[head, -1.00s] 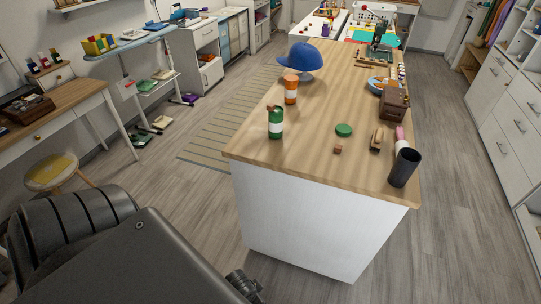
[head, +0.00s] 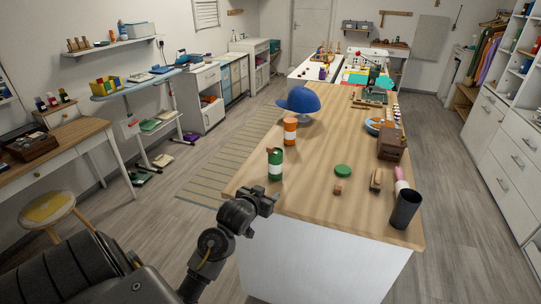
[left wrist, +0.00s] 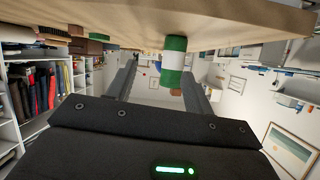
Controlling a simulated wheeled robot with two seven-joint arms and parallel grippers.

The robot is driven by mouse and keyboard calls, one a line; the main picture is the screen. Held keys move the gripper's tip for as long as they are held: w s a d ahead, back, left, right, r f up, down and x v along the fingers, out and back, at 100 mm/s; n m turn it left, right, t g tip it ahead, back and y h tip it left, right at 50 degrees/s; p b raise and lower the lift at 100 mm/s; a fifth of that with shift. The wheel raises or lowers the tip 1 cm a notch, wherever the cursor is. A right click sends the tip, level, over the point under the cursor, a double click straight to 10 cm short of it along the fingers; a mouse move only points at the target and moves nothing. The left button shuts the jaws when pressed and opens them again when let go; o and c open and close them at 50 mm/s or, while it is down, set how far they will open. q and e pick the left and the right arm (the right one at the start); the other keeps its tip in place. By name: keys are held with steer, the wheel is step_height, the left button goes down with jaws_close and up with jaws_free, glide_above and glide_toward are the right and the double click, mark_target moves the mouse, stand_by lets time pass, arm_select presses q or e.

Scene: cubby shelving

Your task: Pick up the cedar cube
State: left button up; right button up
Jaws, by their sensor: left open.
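A small reddish-brown cube (head: 337,189) sits on the wooden tabletop, in front of a green disc (head: 342,171). Another small brown piece (head: 270,149) shows at the top of the green and white jar (head: 275,166). I cannot tell for sure which is the cedar cube. My left gripper (head: 268,194) is open and empty at the table's near left edge, in front of the jar and left of the cube. In the left wrist view, which is upside down, the jar (left wrist: 174,58) appears beyond the open fingers (left wrist: 158,82). My right gripper is not in view.
An orange and white jar (head: 290,131) and a blue cap (head: 298,101) stand behind. A brush (head: 376,180), a dark cup (head: 405,209) and a brown box (head: 390,143) are on the right. The tabletop (head: 305,205) is bare at the front.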

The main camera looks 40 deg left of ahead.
mark_target(270, 148)
arm_select(q)
steer(key=w+a+r+t, duration=0.1)
steer(key=w+a+r, duration=0.1)
steer(key=w, duration=0.1)
steer(key=w+a+r+n+y, duration=0.1)
steer(key=w+a+r, duration=0.1)
steer(key=w+a, duration=0.1)
steer(key=w+a+r+t+p, duration=0.1)
steer(key=w+a+r, duration=0.2)
steer(key=w, duration=0.1)
steer(key=shift+w+a+n+t+y, duration=0.1)
steer(key=shift+n+t+y, duration=0.2)
steer(key=shift+n, duration=0.1)
steer(key=p+x, duration=0.1)
steer(key=x, duration=0.3)
steer(key=shift+a+p, duration=0.15)
steer(key=shift+p, duration=0.15)
steer(key=shift+w+a+f, duration=0.2)
steer(key=shift+w, duration=0.3)
steer(key=shift+c, duration=0.3)
